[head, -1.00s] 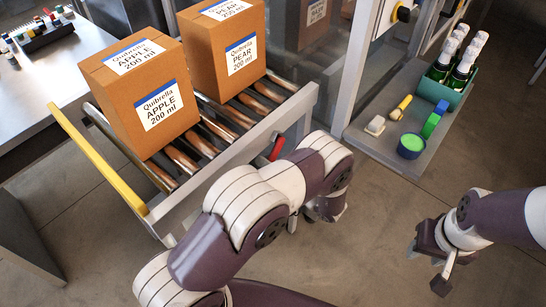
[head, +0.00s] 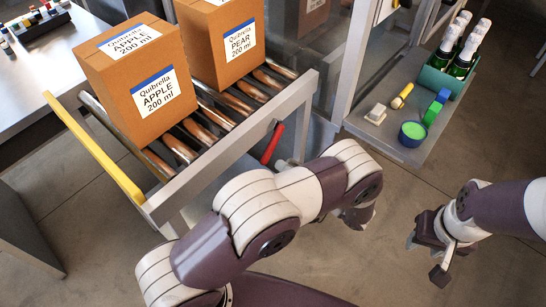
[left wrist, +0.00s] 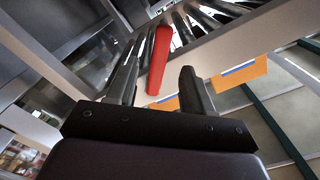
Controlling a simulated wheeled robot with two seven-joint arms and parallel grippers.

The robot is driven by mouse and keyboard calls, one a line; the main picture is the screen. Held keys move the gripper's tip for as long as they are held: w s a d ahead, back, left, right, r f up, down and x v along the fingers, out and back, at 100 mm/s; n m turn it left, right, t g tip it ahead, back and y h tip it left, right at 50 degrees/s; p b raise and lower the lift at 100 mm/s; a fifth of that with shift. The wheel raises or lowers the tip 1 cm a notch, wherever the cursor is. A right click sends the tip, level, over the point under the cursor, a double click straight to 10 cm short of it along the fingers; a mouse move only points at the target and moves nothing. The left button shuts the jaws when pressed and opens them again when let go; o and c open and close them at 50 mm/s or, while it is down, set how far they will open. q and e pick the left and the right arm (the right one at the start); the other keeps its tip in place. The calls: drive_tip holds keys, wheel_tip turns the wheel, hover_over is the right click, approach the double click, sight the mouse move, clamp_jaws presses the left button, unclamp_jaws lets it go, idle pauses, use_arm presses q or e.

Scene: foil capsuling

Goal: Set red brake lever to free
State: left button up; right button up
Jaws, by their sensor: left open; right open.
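The red brake lever (head: 272,143) is on the near side rail of the roller conveyor (head: 235,145), slanting down toward the lower left. In the left wrist view the red lever (left wrist: 158,60) shows beyond and between my finger tips. My left gripper (head: 357,217) is mostly hidden behind its own arm in the head view, to the lower right of the lever. In the left wrist view its fingers (left wrist: 160,85) are apart with nothing clearly held. My right gripper (head: 437,245) is open and empty over the floor at the right, well away from the lever.
Two cartons, Apple (head: 135,85) and Pear (head: 225,45), stand on the rollers. A yellow bar (head: 92,148) edges the conveyor's left end. A low grey platform (head: 385,140) at right holds a bottle crate (head: 445,78) and a green-topped tub (head: 412,134). Floor between is clear.

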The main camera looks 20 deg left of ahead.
use_arm(q)
drive_tip(key=v, duration=0.5)
drive_tip(key=shift+b, duration=0.3)
